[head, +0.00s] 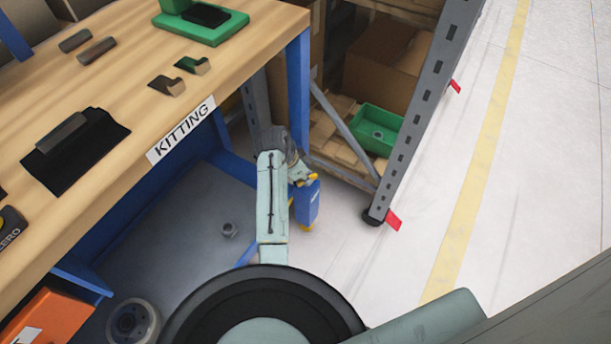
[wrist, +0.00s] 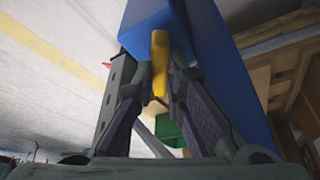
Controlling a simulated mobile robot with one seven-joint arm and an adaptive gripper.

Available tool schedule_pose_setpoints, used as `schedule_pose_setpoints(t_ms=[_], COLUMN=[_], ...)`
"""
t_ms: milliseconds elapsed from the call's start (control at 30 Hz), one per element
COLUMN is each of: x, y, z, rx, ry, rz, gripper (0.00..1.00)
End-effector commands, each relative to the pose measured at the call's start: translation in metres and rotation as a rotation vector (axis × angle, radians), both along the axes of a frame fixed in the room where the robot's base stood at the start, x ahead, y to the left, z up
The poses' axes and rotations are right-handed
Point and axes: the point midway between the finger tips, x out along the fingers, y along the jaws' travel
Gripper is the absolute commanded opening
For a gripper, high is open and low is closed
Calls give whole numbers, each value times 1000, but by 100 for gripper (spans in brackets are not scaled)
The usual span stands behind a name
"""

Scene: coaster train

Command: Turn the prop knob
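A blue upright block (head: 307,204) with yellow parts stands beside the workbench leg in the head view. A yellow bar (head: 313,180) on it may be the prop knob. In the wrist view the blue block (wrist: 155,22) fills the top, with the yellow bar (wrist: 159,65) in front of it. My gripper (head: 297,172) is at the block, partly hidden by my arm. In the wrist view my gripper's (wrist: 158,85) two fingers stand apart, one on either side of the yellow bar. I cannot tell whether either finger touches it.
The wooden workbench (head: 105,130) with a blue frame is at the left. A grey rack post (head: 425,110) with a green bin (head: 377,130) behind it is close on the right. Open floor (head: 540,170) lies further right.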

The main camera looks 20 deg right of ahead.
Motion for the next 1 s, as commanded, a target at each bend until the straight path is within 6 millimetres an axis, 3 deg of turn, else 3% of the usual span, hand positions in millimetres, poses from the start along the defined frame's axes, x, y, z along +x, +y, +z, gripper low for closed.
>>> schedule_pose_setpoints(t_ms=[567,1000], x=[-1,-4], y=[0,-2], z=[2,5], rx=[-1,-1], ry=[2,3], rz=[32,334], gripper=[0,0])
